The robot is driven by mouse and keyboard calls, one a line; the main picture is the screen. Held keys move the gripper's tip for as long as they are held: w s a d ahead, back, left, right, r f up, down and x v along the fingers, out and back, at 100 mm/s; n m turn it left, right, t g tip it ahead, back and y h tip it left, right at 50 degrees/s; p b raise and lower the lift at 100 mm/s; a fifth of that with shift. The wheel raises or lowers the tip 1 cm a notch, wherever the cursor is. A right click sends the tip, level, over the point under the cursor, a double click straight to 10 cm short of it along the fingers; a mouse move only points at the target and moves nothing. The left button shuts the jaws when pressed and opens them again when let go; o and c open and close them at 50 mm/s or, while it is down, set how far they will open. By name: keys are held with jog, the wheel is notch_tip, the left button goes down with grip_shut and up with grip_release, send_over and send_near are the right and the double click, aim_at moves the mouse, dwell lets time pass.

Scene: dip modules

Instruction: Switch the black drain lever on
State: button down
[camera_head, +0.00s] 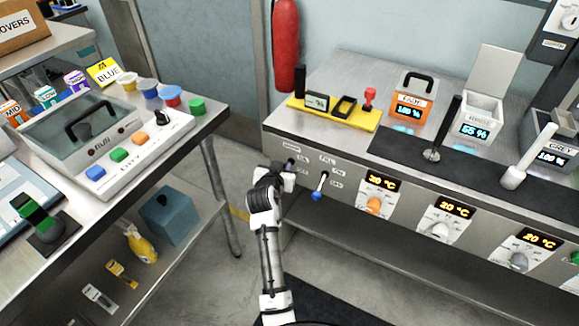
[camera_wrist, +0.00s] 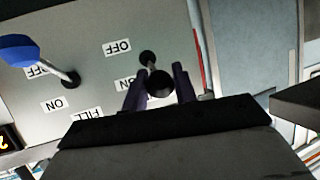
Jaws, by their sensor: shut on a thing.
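The black drain lever shows in the wrist view as a round black knob (camera_wrist: 160,82) on a short stem, its pivot on the grey panel. My gripper (camera_wrist: 161,88) has its two dark fingers on either side of the knob, shut on it. In this view the knob lies on the ON-label side of the pivot, away from the OFF label (camera_wrist: 117,46). In the head view my gripper (camera_head: 290,165) is at the panel's left end and mostly hides the lever, under the drain label (camera_head: 290,149).
A blue-knobbed fill lever (camera_head: 317,195) sits just right of my gripper, pointing down; it also shows in the wrist view (camera_wrist: 20,50). An orange dial (camera_head: 374,205) is further right. The steel bench's front edge (camera_head: 330,152) runs above. Open floor separates it from the left table.

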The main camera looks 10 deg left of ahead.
jog(key=shift+w+r+g+p, duration=0.25)
jog(key=shift+r+g+p, duration=0.3)
jog(key=shift+p, duration=0.45)
jog(key=shift+f, duration=0.1)
jog(key=c, duration=1.1)
grip_release()
jog(key=shift+f, duration=0.1)
jog(key=shift+s, duration=0.45)
jog(key=b+v, duration=0.1)
jog(key=v, duration=0.7)
jog(key=b+v, duration=0.1)
jog(key=v, duration=0.4)
jog(key=shift+w+d+r+b, duration=0.1)
jog(key=shift+r+b, duration=0.2)
jog(key=shift+b, duration=0.05)
